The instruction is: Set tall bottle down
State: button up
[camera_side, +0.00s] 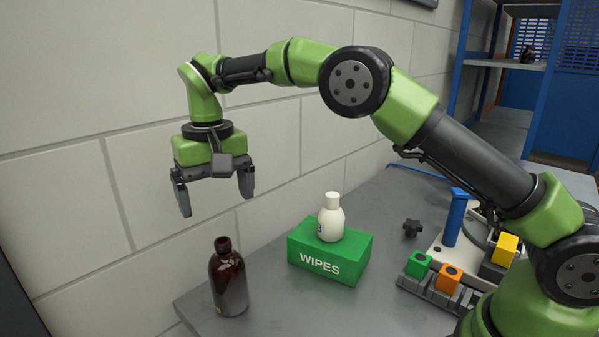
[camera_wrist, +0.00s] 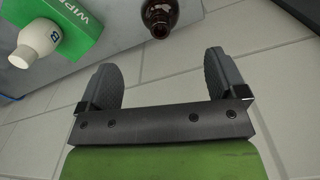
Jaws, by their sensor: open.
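The tall bottle, an amber brown one (camera_side: 229,283), stands upright on the grey table near its front left end. It has no cap, and its open mouth shows in the wrist view (camera_wrist: 159,30) at the top edge. My gripper (camera_side: 215,203) is open and empty in the air, above the bottle's height and apart from it.
A green WIPES box (camera_side: 328,255) with a white bottle (camera_side: 331,217) on it stands right of the amber bottle. Farther right are a black knob (camera_side: 412,228), green (camera_side: 418,265) and orange blocks (camera_side: 449,279), and a blue post (camera_side: 455,219). Bare table (camera_side: 268,312) lies in front.

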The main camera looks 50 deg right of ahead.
jog(key=s+d+r+t+y, duration=0.1)
jog(key=s+d+r, duration=0.2)
jog(key=s+r, duration=0.25)
jog(key=s+d+r+t, duration=0.2)
jog(key=s+d+r, duration=0.15)
jog(key=r, duration=0.35)
jog(key=s+d+f+t, duration=0.1)
jog(key=s+t, duration=0.1)
jog(key=s, duration=0.6)
jog(key=s+d+f+m+t+y, duration=0.1)
jog(key=s+d+t, duration=0.1)
jog(key=s, duration=0.7)
jog(key=shift+s+f, duration=0.2)
jog(key=shift+f, duration=0.2)
